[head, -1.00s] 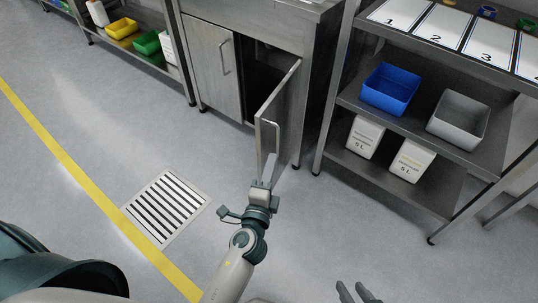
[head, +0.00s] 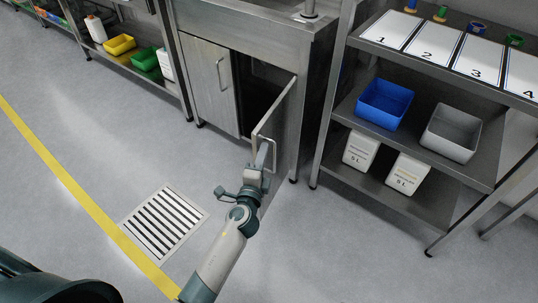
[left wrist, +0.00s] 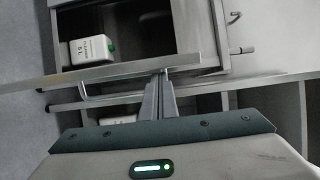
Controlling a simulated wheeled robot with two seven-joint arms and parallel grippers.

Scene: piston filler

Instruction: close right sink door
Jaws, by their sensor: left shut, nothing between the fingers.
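The right sink door (head: 282,123) stands open under the steel sink cabinet, with a dark interior behind it. Its bar handle (head: 274,153) is on the face turned to the right. My left gripper (head: 262,152) is shut and empty, its fingertips at the door's outer face by the handle in the head view. In the left wrist view, the shut fingers (left wrist: 160,82) reach the door panel (left wrist: 125,68) beside the handle (left wrist: 95,98); I cannot tell whether they touch. My right gripper is not in view.
The left sink door (head: 209,83) is shut. A steel shelf rack (head: 420,195) with a blue bin (head: 385,104), a grey bin (head: 451,132) and white canisters stands close on the right. A floor drain (head: 163,222) lies left of my arm. The floor there is clear.

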